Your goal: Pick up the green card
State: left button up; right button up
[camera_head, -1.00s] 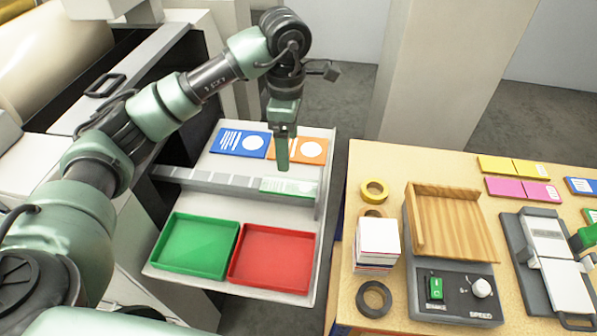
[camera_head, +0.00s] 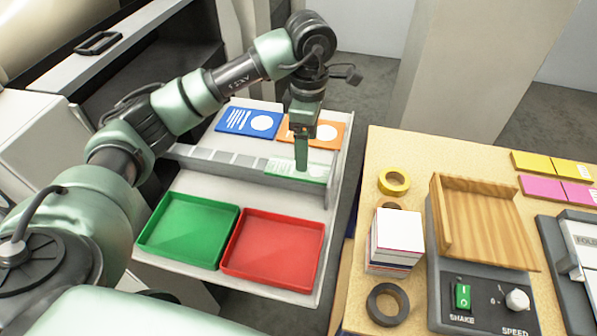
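The green card (camera_head: 281,168), pale green with light print, lies at the right end of the grey strip (camera_head: 185,153) on the white stand. My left gripper (camera_head: 301,168) points straight down over the card, and its tip overlaps the middle of the card in the picture. I see the gripper edge-on, so its opening and any contact with the card cannot be told. The gripper hides part of the card. My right gripper is not in view.
Behind the strip lie a blue card (camera_head: 248,121) and an orange card (camera_head: 326,134). In front stand a green tray (camera_head: 188,228) and a red tray (camera_head: 273,247), both empty. The wooden table (camera_head: 398,153) at right holds tape rolls, a card stack (camera_head: 397,238) and a shaker machine (camera_head: 485,300).

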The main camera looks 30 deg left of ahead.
pick_arm(q)
jog(key=f+p, duration=0.1)
jog(key=f, duration=0.1)
jog(key=f+p, duration=0.1)
jog(key=f, duration=0.1)
jog(key=f+p, duration=0.1)
jog(key=f, duration=0.1)
jog(key=shift+w+a+f, duration=0.1)
jog(key=shift+a, duration=0.25)
jog(key=shift+f, duration=0.2)
jog(key=c, duration=1.4)
